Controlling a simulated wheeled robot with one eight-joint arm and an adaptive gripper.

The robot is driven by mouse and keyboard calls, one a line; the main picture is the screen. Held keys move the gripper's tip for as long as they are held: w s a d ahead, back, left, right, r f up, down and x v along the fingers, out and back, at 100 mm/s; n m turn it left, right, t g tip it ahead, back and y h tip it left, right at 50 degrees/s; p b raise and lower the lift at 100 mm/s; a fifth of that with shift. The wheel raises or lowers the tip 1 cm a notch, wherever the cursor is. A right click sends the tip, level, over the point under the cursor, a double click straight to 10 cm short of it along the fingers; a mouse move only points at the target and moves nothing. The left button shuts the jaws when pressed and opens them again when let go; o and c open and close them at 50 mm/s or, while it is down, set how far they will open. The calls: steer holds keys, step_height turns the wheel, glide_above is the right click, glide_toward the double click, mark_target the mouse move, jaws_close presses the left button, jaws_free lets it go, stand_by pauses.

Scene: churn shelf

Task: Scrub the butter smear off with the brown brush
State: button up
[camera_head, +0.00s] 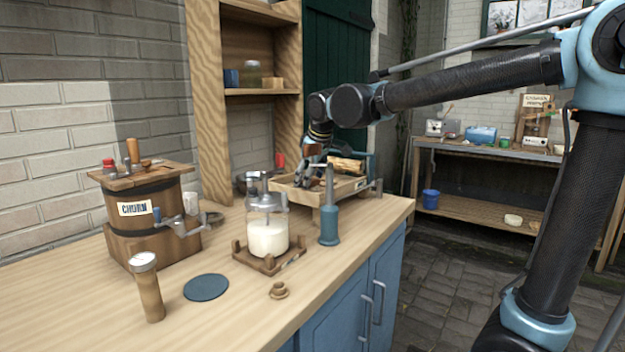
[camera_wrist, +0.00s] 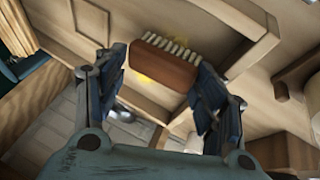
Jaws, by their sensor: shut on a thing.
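The brown brush (camera_wrist: 165,68), a block with a row of pale bristles along one long side, sits between the two fingers of my gripper (camera_wrist: 161,74) in the wrist view. My gripper is shut on it. The yellow butter smear (camera_wrist: 150,76) shows in patches at the brush's edges, on pale wood; the brush hides part of it. In the head view my gripper (camera_head: 309,163) is low over a wooden tray (camera_head: 345,190) at the far end of the bench. I cannot make out the brush or smear clearly there, nor whether the bristles touch the wood.
A glass jar of white liquid (camera_head: 268,236) on a wooden stand and a blue upright tool (camera_head: 329,222) stand in front of the tray. A churn (camera_head: 148,215) is at left. A tall shelf (camera_head: 212,100) rises behind.

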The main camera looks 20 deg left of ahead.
steer(key=shift+s+a+r, duration=0.2)
steer(key=shift+s+r, duration=0.15)
steer(key=shift+s, duration=0.4)
steer(key=shift+s+a+r, duration=0.1)
steer(key=shift+s+r, duration=0.05)
steer(key=shift+r, duration=0.45)
steer(key=shift+s+a+r, duration=0.1)
steer(key=shift+s+r, duration=0.05)
steer(key=shift+r, duration=0.45)
jaws_close()
steer(key=shift+w+d+r, duration=0.1)
steer(key=shift+w+r, duration=0.15)
steer(key=shift+r, duration=0.45)
steer(key=shift+w+d+r, duration=0.1)
steer(key=shift+w+r, duration=0.15)
steer(key=shift+r, duration=0.4)
steer(key=shift+w+r, duration=0.1)
steer(key=shift+r, duration=1.4)
